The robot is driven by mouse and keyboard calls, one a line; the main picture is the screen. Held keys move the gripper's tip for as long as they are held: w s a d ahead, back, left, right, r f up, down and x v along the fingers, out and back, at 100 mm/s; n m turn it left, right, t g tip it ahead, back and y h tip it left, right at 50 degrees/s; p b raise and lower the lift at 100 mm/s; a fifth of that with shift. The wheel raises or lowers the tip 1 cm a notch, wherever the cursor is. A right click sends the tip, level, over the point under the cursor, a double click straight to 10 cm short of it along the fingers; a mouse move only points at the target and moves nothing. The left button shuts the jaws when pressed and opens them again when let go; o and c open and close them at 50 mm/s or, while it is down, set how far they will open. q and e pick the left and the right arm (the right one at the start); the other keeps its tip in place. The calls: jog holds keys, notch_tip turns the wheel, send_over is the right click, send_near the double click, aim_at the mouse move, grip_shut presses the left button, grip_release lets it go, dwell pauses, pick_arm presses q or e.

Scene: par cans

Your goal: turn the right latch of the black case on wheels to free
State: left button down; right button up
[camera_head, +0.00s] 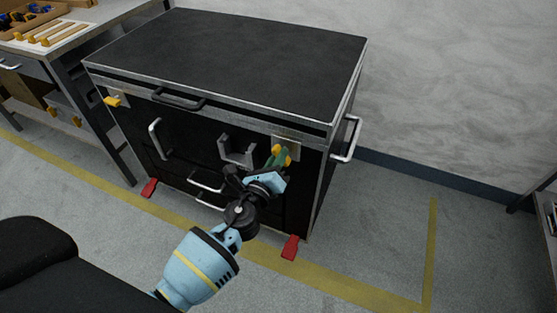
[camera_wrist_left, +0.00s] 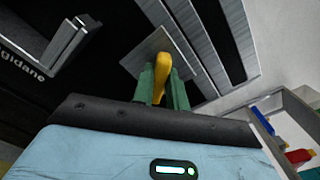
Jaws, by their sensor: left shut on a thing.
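The black case on wheels (camera_head: 230,50) stands against the grey wall, lid down, with metal edges. Its right latch (camera_head: 288,158) is a yellow handle on a metal plate near the right end of the front. In the left wrist view the latch (camera_wrist_left: 162,68) sits between my green fingertips. My left gripper (camera_head: 276,157) is shut on this latch, and it also shows in the left wrist view (camera_wrist_left: 161,88). The fingers partly hide the latch, so its exact angle is hard to tell. The yellow left latch (camera_head: 113,101) lies roughly level. My right gripper is out of view.
Red wheel pedals (camera_head: 291,247) and (camera_head: 149,187) stick out at the case's foot. Metal handles (camera_head: 347,138) project from its side and front. A workbench (camera_head: 60,45) stands at left. Floor to the right of the case is clear, with yellow lines.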

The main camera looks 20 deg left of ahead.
pick_arm(q)
jog(key=shift+a+f+n+b, duration=0.15)
jog(key=shift+n+b, duration=0.35)
jog(key=shift+n, duration=2)
jog(key=shift+d+f+n+b, duration=0.15)
jog(key=shift+n+b, duration=0.35)
jog(key=shift+n, duration=2)
jog(key=shift+a, duration=0.1)
jog(key=c, duration=1.4)
grip_release()
